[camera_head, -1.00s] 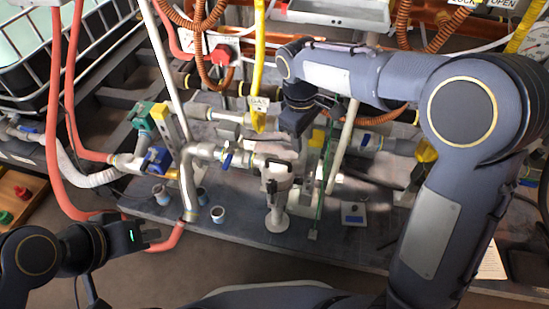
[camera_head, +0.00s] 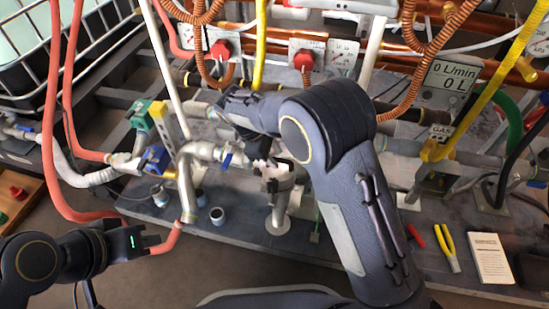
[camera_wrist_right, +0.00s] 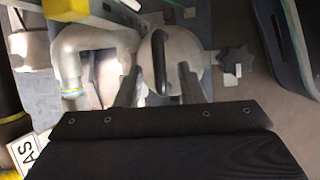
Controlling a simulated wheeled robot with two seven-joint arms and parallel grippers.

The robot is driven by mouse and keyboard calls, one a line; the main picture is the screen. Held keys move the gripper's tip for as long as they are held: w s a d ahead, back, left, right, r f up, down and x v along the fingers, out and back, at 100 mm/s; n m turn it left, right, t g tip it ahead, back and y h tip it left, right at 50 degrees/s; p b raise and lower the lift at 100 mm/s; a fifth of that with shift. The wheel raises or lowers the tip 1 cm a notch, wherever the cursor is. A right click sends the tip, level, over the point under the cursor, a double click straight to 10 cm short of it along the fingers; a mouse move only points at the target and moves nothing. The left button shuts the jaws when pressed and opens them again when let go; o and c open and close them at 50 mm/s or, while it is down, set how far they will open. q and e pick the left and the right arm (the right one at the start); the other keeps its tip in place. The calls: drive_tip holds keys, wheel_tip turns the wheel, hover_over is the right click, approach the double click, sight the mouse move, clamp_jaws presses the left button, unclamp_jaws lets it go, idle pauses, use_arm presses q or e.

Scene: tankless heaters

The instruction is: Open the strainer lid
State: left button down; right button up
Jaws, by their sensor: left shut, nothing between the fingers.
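The strainer (camera_head: 283,196) is a pale upright body on a round foot at the end of the grey pipe, near the platform's front edge. In the right wrist view its round pale lid (camera_wrist_right: 184,48) carries a dark curved handle (camera_wrist_right: 160,62). My right gripper (camera_wrist_right: 160,84) is open, with one finger to each side of the handle; I cannot tell whether either touches it. In the head view my right arm hides part of the strainer top. My left gripper (camera_head: 158,240) is shut and empty at the lower left, away from the strainer.
A blue-handled valve (camera_head: 227,160) is on the pipe just left of the strainer. Red hoses (camera_head: 55,150) run down the left side. Yellow-handled pliers (camera_head: 448,247) and a white booklet (camera_head: 490,257) lie at the right. Small cups (camera_head: 217,215) stand on the platform.

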drive_tip(key=shift+d+f, duration=0.1)
drive_tip(key=shift+f, duration=0.15)
clamp_jaws()
drive_tip(key=shift+r, duration=0.1)
drive_tip(key=shift+w+r+p, duration=0.1)
drive_tip(key=shift+p, duration=0.3)
drive_tip(key=w+g+p, duration=0.1)
drive_tip(key=p, duration=0.2)
drive_tip(key=w+r+p, duration=0.1)
drive_tip(key=p, duration=0.2)
drive_tip(key=w+d+r+g+p, duration=0.1)
drive_tip(key=p, duration=0.2)
drive_tip(key=shift+w+g+y+p, duration=0.15)
drive_tip(key=shift+g+y+p, duration=0.15)
drive_tip(key=shift+y, duration=0.1)
drive_tip(key=shift+w+d+f+p, duration=0.15)
drive_tip(key=shift+w+p, duration=0.1)
drive_tip(key=shift+w, duration=0.2)
drive_tip(key=shift+w+d+p, duration=0.2)
drive_tip(key=shift+w+p, duration=0.1)
drive_tip(key=shift+w, duration=0.2)
drive_tip(key=shift+w+d+f+p, duration=0.15)
drive_tip(key=shift+w+p, duration=0.1)
drive_tip(key=shift+w, duration=0.2)
